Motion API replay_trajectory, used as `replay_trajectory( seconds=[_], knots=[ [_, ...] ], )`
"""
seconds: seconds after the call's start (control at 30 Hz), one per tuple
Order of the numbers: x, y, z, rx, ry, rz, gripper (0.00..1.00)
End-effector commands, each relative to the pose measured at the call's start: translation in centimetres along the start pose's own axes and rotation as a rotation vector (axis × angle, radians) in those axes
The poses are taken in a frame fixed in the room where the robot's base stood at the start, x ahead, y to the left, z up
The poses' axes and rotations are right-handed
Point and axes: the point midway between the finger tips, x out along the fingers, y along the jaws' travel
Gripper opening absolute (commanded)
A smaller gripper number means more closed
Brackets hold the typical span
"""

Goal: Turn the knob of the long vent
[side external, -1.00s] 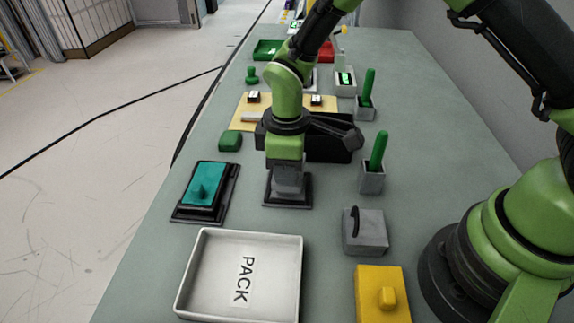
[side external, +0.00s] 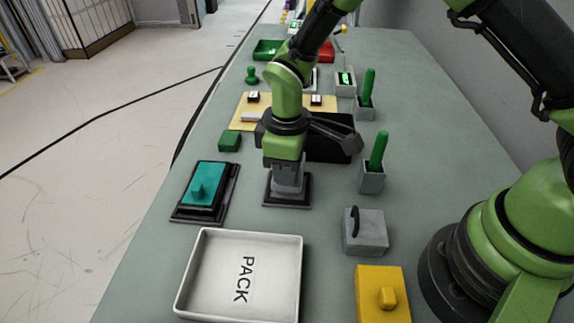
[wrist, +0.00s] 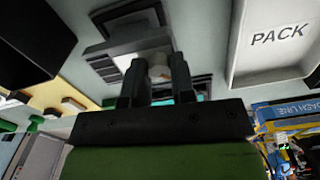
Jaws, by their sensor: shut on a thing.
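The long vent, a dark-framed grey piece with slats, lies on the bench; its frame (side external: 299,204) shows under my gripper (side external: 288,186) in the side view. In the wrist view, the vent (wrist: 110,45) is beyond my gripper (wrist: 157,68). My gripper points down and is shut on a small pale knob (wrist: 158,60) at the vent. The fingers hide most of the knob, and its angle cannot be told. In the side view my gripper covers the knob and the middle of the vent.
A teal panel (side external: 211,181) in a black frame stands left of the vent. The white PACK tray (side external: 202,262) is in front. A grey block with a dark handle (side external: 367,234) and a grey holder (side external: 371,181) stand right. A black box (side external: 330,148) is close behind.

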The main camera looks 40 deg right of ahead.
Motion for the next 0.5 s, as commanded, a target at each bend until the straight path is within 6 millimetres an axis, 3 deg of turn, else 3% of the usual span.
replay_trajectory(
  seconds=[0.5],
  knots=[
    [-0.01,0.0,0.0,0.048,0.0,0.0,0.0]
  ],
)
